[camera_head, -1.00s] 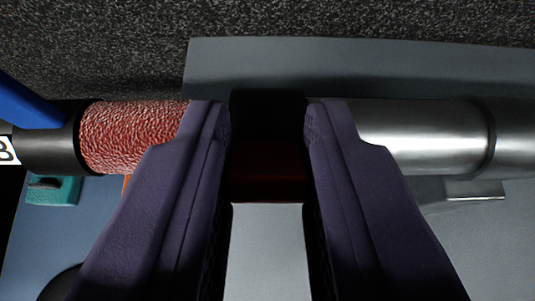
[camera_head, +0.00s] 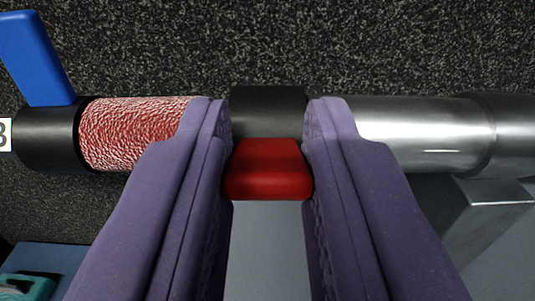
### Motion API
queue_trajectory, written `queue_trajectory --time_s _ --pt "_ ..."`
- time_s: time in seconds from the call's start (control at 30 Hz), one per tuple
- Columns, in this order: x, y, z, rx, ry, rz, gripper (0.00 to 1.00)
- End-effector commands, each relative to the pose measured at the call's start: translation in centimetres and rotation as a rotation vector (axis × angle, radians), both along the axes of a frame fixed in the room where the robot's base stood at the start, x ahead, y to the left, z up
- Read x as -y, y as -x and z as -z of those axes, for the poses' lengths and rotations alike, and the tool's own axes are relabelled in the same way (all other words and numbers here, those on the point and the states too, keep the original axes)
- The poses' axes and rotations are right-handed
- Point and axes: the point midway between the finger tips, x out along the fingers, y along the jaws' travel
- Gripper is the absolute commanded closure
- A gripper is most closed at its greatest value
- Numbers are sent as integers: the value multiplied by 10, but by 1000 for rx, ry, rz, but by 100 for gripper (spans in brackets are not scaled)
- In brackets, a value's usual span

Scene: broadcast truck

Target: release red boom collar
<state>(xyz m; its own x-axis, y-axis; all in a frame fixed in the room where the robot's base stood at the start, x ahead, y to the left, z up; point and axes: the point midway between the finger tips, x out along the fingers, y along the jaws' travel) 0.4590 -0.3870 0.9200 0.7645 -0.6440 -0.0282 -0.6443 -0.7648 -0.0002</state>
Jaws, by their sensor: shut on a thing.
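The red boom collar shows as a red block (camera_head: 268,170) with a black band (camera_head: 268,112) around the pole, at the middle of the view. My gripper (camera_head: 268,135) has a purple finger on each side of it and is shut on the collar. The boom pole runs across the view, with a red-and-white woven grip (camera_head: 135,132) to the left and a bare silver tube (camera_head: 420,133) to the right. The fingers hide the parts of the pole right beside the collar.
A blue lever (camera_head: 38,60) rises from a black ring (camera_head: 48,138) at the pole's left end, with a white label beside it. A grey bracket (camera_head: 490,205) sits under the pole at right. A teal object (camera_head: 25,287) lies lower left. Dark speckled carpet fills the background.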

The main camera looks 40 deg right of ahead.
Motion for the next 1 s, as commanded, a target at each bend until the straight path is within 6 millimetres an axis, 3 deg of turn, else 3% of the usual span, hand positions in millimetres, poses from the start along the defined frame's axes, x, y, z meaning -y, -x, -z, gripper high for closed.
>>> queue_trajectory --time_s 0.33,0.37,0.43,0.47,0.77,1.0 --pt "0 0 2 -3 -3 0 100" --pt "0 0 2 -3 -3 0 68" --pt "0 0 2 -2 -2 0 52" --pt "0 0 2 -2 -2 0 49" --pt "-1 2 0 -1 -1 0 49" --pt "-26 30 -2 -4 -3 -1 49"
